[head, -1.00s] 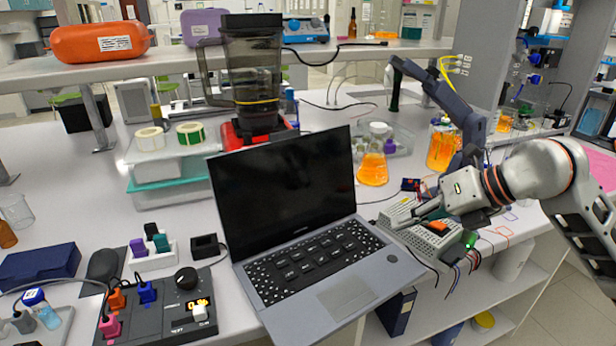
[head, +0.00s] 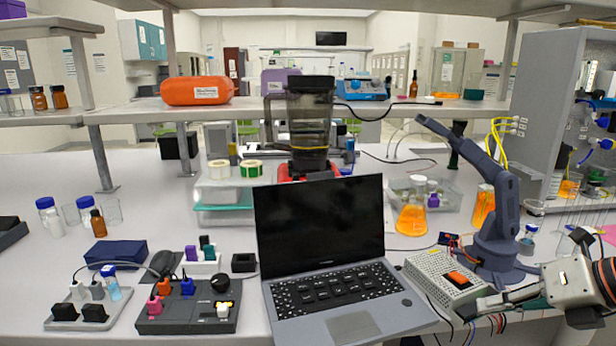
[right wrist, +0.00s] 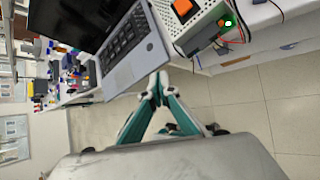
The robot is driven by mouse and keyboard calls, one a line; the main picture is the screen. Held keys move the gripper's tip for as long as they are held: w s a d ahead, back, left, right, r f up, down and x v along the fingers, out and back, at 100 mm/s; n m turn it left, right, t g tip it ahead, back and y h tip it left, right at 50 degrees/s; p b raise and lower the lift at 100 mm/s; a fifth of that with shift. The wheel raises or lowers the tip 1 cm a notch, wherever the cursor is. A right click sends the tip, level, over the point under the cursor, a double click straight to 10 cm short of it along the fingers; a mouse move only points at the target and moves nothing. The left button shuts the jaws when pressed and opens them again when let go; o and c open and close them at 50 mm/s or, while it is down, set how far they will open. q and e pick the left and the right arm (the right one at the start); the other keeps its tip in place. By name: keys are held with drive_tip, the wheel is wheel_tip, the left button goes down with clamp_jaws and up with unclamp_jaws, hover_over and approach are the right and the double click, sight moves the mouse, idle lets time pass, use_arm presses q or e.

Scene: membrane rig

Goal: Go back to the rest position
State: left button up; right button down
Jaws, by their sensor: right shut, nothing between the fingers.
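My right gripper (head: 470,308) is at the lower right of the head view, in front of the bench near the power supply (head: 445,278), a light perforated box with an orange switch. In the right wrist view its fingers (right wrist: 158,88) meet at the tips and hold nothing. The fingertips are over the floor, apart from the power supply (right wrist: 200,22) and the laptop (right wrist: 125,40). The open laptop (head: 335,270) stands in the middle of the bench in the head view. My left gripper is not in view.
A black control box (head: 188,312) with knobs and coloured plugs is left of the laptop. Orange-filled flasks (head: 411,218) and a dark blue robot arm (head: 497,230) stand behind the power supply. Loose wires hang at the bench's front edge. The floor (right wrist: 240,125) in front is clear.

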drive_tip(key=s+a+f+m+t+y, duration=0.25)
drive_tip(key=a+m+y, duration=0.25)
drive_tip(key=a+y, duration=0.8)
drive_tip(key=d+f+m+t+h, duration=0.2)
drive_tip(key=f+m+t+h, duration=0.2)
drive_tip(key=f+m+h, duration=0.45)
drive_tip(key=d+f+m+t+h, duration=0.2)
drive_tip(key=f+m+t+h, duration=0.25)
drive_tip(key=f+m, duration=0.6)
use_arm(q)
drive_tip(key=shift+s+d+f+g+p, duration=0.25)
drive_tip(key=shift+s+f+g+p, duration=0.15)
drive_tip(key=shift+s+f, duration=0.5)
use_arm(e)
drive_tip(key=s+a+f+m+g+h, duration=0.1)
drive_tip(key=s+f+m+g, duration=0.2)
drive_tip(key=s+f, duration=0.3)
drive_tip(key=s+a+f+m+g+h, duration=0.2)
drive_tip(key=s+f, duration=0.5)
drive_tip(key=f, duration=0.6)
drive_tip(key=m+g, duration=0.1)
drive_tip(key=g, duration=0.1)
drive_tip(key=shift+m+g, duration=0.3)
drive_tip(key=shift+m, duration=0.1)
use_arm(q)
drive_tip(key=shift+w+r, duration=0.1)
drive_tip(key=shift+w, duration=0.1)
